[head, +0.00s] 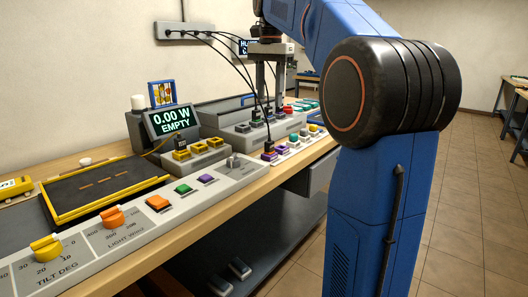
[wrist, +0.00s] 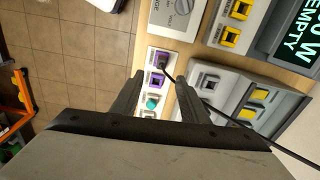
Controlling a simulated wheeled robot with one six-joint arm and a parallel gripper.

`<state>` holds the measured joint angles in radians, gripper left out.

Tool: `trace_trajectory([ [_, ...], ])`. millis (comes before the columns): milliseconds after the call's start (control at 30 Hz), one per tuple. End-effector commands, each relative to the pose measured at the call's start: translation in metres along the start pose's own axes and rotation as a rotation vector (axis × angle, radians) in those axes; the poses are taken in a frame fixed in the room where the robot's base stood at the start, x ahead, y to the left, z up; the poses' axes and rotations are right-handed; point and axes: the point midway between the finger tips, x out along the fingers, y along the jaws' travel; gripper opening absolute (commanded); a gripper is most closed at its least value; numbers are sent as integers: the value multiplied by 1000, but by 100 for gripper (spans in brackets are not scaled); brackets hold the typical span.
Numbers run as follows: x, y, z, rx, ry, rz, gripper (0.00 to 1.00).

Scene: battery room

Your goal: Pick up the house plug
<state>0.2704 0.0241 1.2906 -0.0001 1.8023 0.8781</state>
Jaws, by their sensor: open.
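A black plug (head: 267,148) with a thin cable stands at a purple socket at the right end of the long grey panel. It also shows in the wrist view (wrist: 164,62), just beyond my fingertips and slightly above the gap between them. No label marks it as the house plug, so I cannot tell for certain. My gripper (head: 268,98) points down above the bench, fingers apart and empty. In the wrist view my gripper (wrist: 158,88) has a second purple socket (wrist: 157,80) and a teal round piece (wrist: 152,103) showing between its fingers.
Black cables run from a wall strip (head: 190,31) down past my gripper. A grey socket box (head: 240,134) stands just behind the panel. A display (head: 172,121) reads "0.00 W EMPTY". Yellow-framed dark tray (head: 105,186) lies left.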

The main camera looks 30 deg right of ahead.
Motion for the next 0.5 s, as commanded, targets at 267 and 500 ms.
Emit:
trace_trajectory([
  [267, -5, -8, -19, 76, -16, 20, 41],
  [500, 31, -6, -18, 75, -17, 22, 41],
])
